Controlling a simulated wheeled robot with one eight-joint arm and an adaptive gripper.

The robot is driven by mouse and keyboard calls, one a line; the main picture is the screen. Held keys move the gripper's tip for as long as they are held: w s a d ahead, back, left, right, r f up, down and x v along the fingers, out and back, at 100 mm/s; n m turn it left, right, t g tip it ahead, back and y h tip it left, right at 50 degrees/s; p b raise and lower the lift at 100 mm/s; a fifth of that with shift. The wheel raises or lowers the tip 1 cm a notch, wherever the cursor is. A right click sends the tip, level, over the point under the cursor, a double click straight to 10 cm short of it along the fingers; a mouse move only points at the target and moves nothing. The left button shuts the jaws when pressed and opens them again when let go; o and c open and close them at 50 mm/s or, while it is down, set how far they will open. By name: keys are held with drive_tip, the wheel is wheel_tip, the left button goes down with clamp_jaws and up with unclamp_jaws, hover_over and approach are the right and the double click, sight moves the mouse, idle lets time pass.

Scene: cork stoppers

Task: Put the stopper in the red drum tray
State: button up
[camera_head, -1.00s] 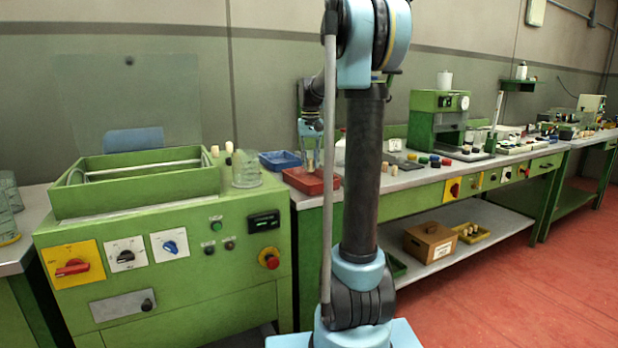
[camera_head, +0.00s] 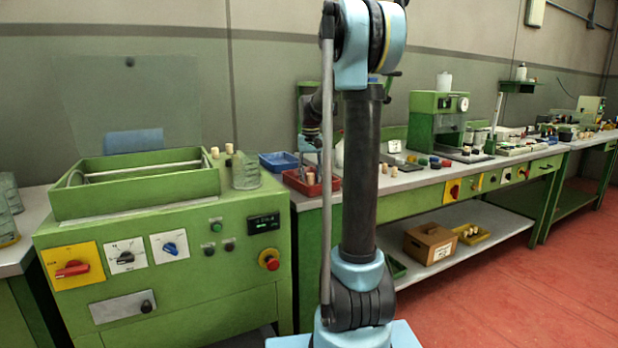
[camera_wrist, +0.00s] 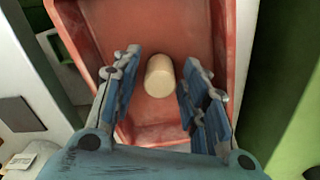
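The red drum tray (camera_head: 300,188) stands on the bench behind my arm; its red floor and walls fill the middle of the wrist view (camera_wrist: 190,28). A pale cork stopper (camera_wrist: 159,76) rests in the tray in the wrist view, and it shows small in the head view (camera_head: 310,178). My gripper (camera_wrist: 158,84) is open above the tray. Its two blue fingers stand on either side of the stopper in the picture, with a gap at each side. In the head view my gripper is small and partly hidden by my arm.
A blue tray (camera_head: 279,160) sits behind and left of the red tray. Pale stoppers (camera_head: 229,149) and a clear container (camera_head: 246,173) stand on the green machine's right end. A green press (camera_head: 437,120) stands farther right on the bench.

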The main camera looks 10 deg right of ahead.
sight(310, 173)
drive_tip(key=shift+r, duration=0.15)
wheel_tip(310, 173, up, 12)
drive_tip(key=s+f+t, duration=0.1)
drive_tip(key=s+f, duration=0.4)
drive_tip(key=s, duration=0.6)
drive_tip(key=s+f, duration=0.5)
drive_tip(key=s, duration=0.5)
drive_tip(key=s+f+t, duration=0.1)
drive_tip(key=s+f, duration=1.4)
drive_tip(key=f, duration=0.2)
drive_tip(key=shift+s+d+n, duration=0.3)
drive_tip(key=shift+n, duration=0.1)
drive_tip(key=shift+w+f, duration=0.2)
drive_tip(key=shift+w, duration=0.2)
